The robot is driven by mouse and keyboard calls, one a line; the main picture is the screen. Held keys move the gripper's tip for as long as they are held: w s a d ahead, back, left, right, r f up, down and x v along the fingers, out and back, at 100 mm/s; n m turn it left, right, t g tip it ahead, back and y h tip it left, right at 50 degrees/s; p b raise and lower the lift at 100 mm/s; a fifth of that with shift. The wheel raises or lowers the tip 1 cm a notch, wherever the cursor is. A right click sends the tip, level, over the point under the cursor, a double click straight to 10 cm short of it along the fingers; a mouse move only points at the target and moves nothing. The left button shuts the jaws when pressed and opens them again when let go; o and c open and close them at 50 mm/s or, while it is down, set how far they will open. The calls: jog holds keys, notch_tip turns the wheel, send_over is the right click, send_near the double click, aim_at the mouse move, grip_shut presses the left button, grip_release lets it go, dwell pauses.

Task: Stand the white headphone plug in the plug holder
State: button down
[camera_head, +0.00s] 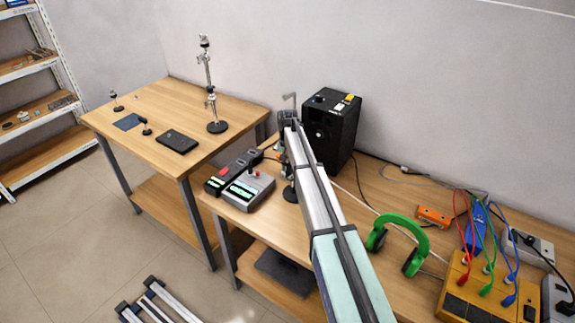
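My arm reaches from the bottom of the head view across the right table. Its dark far end, with my gripper (287,160), is near the black speaker box, partly hidden by the arm; the fingers are too small to tell apart. Green headphones (419,256) lie on the right table, right of my arm. A thin pale cable (433,257) runs near them. I cannot make out the white headphone plug; it may be hidden by my arm or too small. I cannot identify the plug holder for certain.
A black speaker box (331,130) stands behind my arm. A grey device (248,190) sits left of it. The left table (187,108) holds a tall stand (207,68), a blue mat (128,121) and a black device (177,141). A yellow box (458,300) with coloured leads is at right.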

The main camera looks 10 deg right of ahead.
jog(key=shift+f, duration=0.1)
jog(key=c, duration=1)
grip_release()
jog(key=shift+o, duration=0.2)
notch_tip(320, 180, up, 12)
jog(key=shift+f, duration=0.25)
jog(key=shift+r, duration=0.3)
